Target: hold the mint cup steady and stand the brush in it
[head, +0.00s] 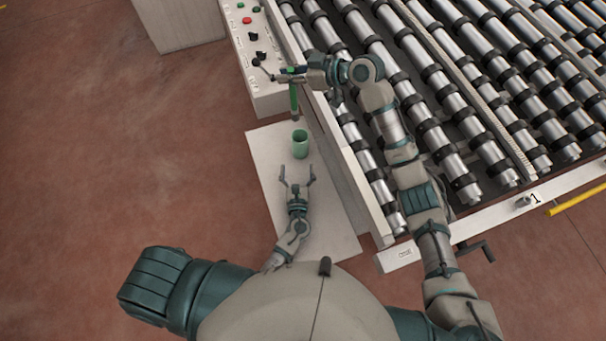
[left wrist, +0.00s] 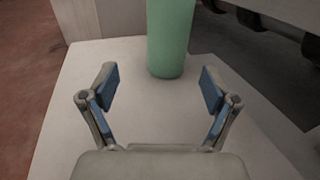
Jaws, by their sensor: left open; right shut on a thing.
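The mint cup (head: 300,146) stands upright on the pale table (head: 335,222). It also shows in the left wrist view (left wrist: 168,42), just beyond the fingertips. My left gripper (head: 297,176) is open and empty, with its fingers pointing at the cup and apart from it. In the left wrist view its two blue-padded fingers (left wrist: 160,88) are spread to either side of the cup's line. My right gripper (head: 292,76) is shut on the green brush (head: 294,98), which hangs down above and behind the cup. The brush's lower end is above the table, apart from the cup.
A roller conveyor (head: 440,90) fills the right side, its pale side rail (head: 345,165) running along the table. A control panel (head: 262,70) with buttons and knobs stands behind the table. The table is clear around the cup; brown floor lies to the left.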

